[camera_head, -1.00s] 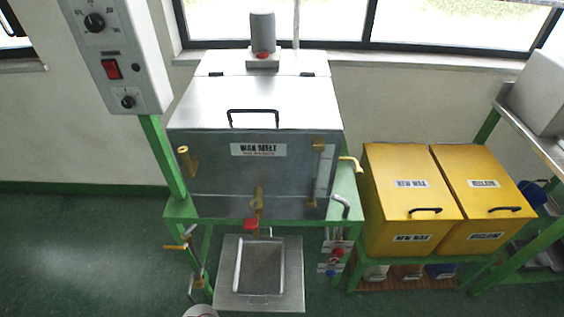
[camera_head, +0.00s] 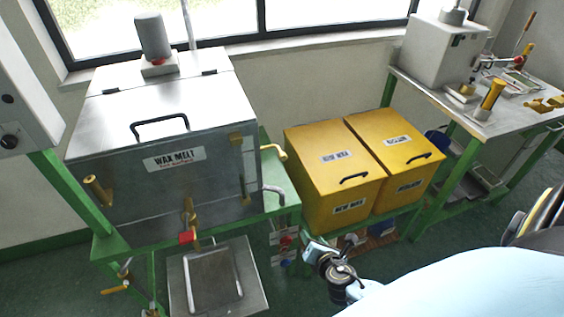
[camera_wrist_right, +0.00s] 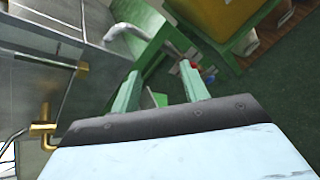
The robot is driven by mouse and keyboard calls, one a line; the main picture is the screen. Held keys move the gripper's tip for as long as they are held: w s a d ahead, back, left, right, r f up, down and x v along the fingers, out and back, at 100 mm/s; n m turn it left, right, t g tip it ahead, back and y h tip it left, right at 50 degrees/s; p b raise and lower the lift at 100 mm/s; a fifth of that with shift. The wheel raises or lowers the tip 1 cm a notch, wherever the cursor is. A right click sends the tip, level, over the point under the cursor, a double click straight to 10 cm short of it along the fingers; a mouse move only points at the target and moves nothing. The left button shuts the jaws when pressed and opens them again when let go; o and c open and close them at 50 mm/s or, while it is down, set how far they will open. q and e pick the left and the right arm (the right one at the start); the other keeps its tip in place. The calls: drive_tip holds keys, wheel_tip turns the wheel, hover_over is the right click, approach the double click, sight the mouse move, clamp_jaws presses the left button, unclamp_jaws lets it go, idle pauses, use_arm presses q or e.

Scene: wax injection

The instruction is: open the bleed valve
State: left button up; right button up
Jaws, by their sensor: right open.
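The steel wax melt tank (camera_head: 130,180) stands on a green frame at the left. A brass valve with a red handle (camera_head: 187,237) is low on its front, above a steel tray (camera_head: 176,285). I cannot tell which of these is the bleed valve. My right gripper (camera_head: 312,249) is right of the red knob, touching nothing visible. Its fingers (camera_wrist_right: 160,88) are apart and empty. My left gripper is out of view.
A bench (camera_head: 485,120) with a machine is at the far right. Green floor shows below.

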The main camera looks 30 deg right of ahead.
sight(284, 159)
drive_tip(key=w+a+r+n+t, duration=0.1)
drive_tip(key=w+r+n+t, duration=0.25)
drive_tip(key=r, duration=0.45)
drive_tip(key=w+r+n+t, duration=0.3)
drive_tip(key=r+n, duration=0.2)
drive_tip(key=r, duration=0.4)
drive_tip(key=shift+g+h, duration=0.3)
drive_tip(key=shift+g, duration=0.05)
drive_tip(key=x, duration=1.1)
drive_tip(key=shift+w+a+f+b, duration=0.1)
drive_tip(key=shift+w+a+b, duration=0.1)
drive_tip(key=shift+b, duration=0.2)
drive_tip(key=shift+w+d, duration=0.2)
drive_tip(key=shift+w, duration=0.5)
drive_tip(key=shift+c, duration=0.4)
clamp_jaws()
